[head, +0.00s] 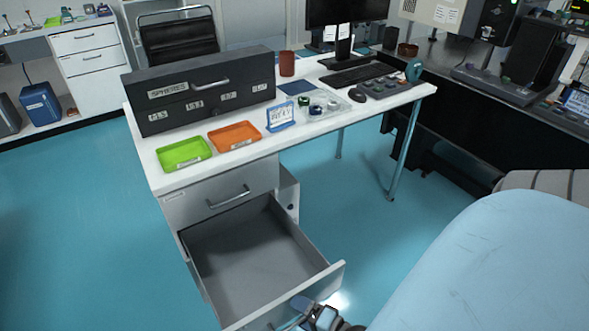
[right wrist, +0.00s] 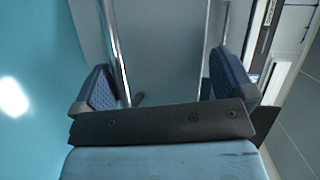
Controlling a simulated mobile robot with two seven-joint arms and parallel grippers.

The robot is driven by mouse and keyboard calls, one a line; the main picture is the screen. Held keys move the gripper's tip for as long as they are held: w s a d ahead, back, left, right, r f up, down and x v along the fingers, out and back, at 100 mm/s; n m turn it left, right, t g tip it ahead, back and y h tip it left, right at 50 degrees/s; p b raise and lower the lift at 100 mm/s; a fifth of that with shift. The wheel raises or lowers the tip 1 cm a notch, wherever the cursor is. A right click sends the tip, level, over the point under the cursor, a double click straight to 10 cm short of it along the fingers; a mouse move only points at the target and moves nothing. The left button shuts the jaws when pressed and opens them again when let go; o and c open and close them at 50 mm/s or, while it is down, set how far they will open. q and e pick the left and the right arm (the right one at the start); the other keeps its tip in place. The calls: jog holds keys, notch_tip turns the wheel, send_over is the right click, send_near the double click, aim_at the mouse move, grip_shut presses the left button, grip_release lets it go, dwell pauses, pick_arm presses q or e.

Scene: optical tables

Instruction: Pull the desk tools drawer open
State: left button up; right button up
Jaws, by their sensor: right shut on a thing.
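The desk's lower drawer (head: 262,262) stands pulled far out below the white desktop in the head view. It is grey and looks empty inside. My right gripper (head: 302,312) is at the outer side of its front panel, at the bottom edge of the picture. In the right wrist view, the blue-padded fingers (right wrist: 166,88) are at the drawer front's metal handle (right wrist: 117,55), and the gripper is shut on it. Most of the handle is hidden or cut off in the head view. The upper drawer (head: 222,197), with a bar handle, is shut. My left gripper is not in view.
On the desk (head: 338,104) are a black SPHERES cabinet (head: 205,88), a green tray (head: 183,153), an orange tray (head: 235,136), a small sign (head: 280,116) and a keyboard (head: 358,74). Blue floor (head: 75,235) is clear to the left. A dark bench (head: 480,115) stands at the right.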

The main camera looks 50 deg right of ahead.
jog(key=s, duration=0.3)
jog(key=shift+s+a+r, duration=0.2)
jog(key=shift+s+a, duration=0.1)
jog(key=shift+s, duration=0.1)
jog(key=shift+s+d+r, duration=0.1)
jog(key=shift+s+r, duration=0.2)
jog(key=shift+s, duration=0.25)
jog(key=shift+s+r, duration=0.25)
jog(key=shift+s, duration=0.3)
jog(key=c, duration=0.8)
jog(key=shift+s+d+f, duration=0.25)
jog(key=shift+s+f, duration=0.25)
jog(key=shift+s, duration=1.1)
jog(key=shift+s+d+f, duration=0.2)
jog(key=shift+s+f, duration=0.25)
jog(key=shift+s, duration=1.15)
jog(key=shift+s+d+f, duration=0.25)
jog(key=shift+s+f, duration=0.25)
jog(key=shift+s, duration=1.1)
jog(key=shift+c, duration=0.2)
jog(key=shift+b, duration=0.3)
